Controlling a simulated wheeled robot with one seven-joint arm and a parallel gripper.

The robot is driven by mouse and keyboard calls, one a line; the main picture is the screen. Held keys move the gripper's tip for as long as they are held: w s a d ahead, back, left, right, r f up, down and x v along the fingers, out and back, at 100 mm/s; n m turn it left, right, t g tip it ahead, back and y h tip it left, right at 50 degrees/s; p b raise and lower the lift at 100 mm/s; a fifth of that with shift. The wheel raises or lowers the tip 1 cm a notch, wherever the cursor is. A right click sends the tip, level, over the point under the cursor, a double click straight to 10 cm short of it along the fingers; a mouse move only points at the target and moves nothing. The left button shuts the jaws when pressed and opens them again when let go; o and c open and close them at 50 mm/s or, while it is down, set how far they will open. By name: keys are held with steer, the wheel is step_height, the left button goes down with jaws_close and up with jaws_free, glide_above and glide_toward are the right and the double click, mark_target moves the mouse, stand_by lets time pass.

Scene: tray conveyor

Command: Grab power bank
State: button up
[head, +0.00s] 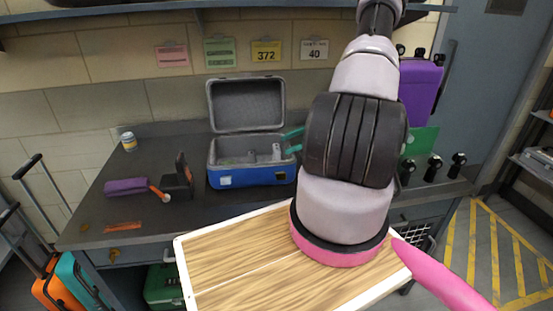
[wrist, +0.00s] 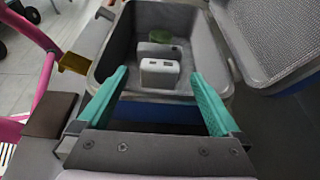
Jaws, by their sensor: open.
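The power bank (wrist: 160,72), a small white block with dark ports on its end, stands inside the open blue case (wrist: 118,45). In the head view a pale block (head: 276,152), probably the power bank, shows in the right part of the case (head: 222,178), whose lid is up. My gripper (wrist: 160,88) is open, with teal fingers on either side of the power bank's outline in the wrist view. Nothing is between the fingers that I can see gripped. In the head view the teal fingers (head: 293,142) are at the case's right edge, partly hidden by my arm.
On the dark counter (head: 100,205) are a purple pouch (head: 126,187), a dark stand (head: 178,182) and a can (head: 129,141). A wooden tray (head: 225,255) is in front.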

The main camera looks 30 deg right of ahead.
mark_target(277, 147)
steer(key=shift+x, duration=2.7)
steer(key=shift+r, duration=0.1)
steer(key=c, duration=1.5)
